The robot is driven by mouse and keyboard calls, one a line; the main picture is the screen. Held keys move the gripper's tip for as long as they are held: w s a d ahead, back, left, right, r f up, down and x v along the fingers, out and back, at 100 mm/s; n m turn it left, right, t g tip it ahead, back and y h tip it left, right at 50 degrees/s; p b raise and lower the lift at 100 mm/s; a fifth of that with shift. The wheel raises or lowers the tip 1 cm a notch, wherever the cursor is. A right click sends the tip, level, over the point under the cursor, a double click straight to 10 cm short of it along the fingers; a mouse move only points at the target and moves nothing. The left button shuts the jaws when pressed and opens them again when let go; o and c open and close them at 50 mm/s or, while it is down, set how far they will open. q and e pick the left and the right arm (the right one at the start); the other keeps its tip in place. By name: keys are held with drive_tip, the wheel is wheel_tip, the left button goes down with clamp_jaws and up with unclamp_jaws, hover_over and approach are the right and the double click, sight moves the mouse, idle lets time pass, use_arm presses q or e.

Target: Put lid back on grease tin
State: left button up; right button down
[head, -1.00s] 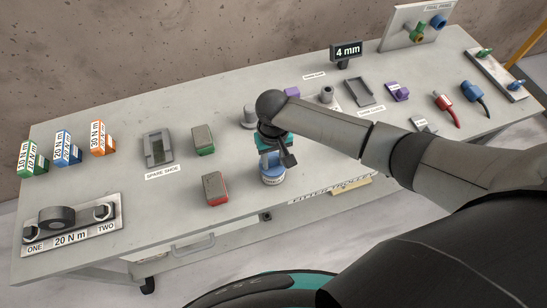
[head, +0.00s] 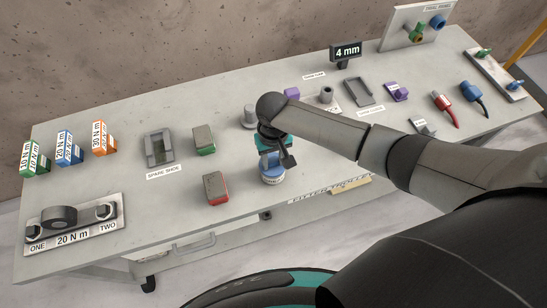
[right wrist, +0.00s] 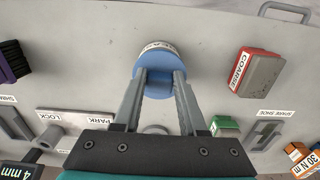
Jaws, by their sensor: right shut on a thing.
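The grease tin (head: 272,179) is a short round tin with a white label, near the front edge of the slab. Its label (right wrist: 158,47) also shows in the right wrist view. A round blue lid (right wrist: 153,73) lies over the tin's top. My right gripper (head: 270,158) points down at the tin, and in the right wrist view its fingers (right wrist: 158,82) are shut on the middle of the lid. The fingers hide part of the lid. I cannot tell whether the lid is fully seated on the rim. My left gripper is not in view.
A red-based block (head: 215,188) lies left of the tin, and a green-based block (head: 203,139) stands behind it. A grey cylinder (head: 249,117) is behind my gripper. A torque plate (head: 72,222) is at far left.

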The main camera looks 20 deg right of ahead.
idle(0.4)
unclamp_jaws()
idle(0.5)
wheel_tip(320, 180, up, 3)
drive_tip(key=p, duration=0.3)
drive_tip(key=shift+f, duration=0.15)
drive_tip(key=shift+r+p, duration=0.35)
drive_tip(key=shift+r, duration=1.8)
drive_tip(key=shift+c, duration=0.2)
clamp_jaws()
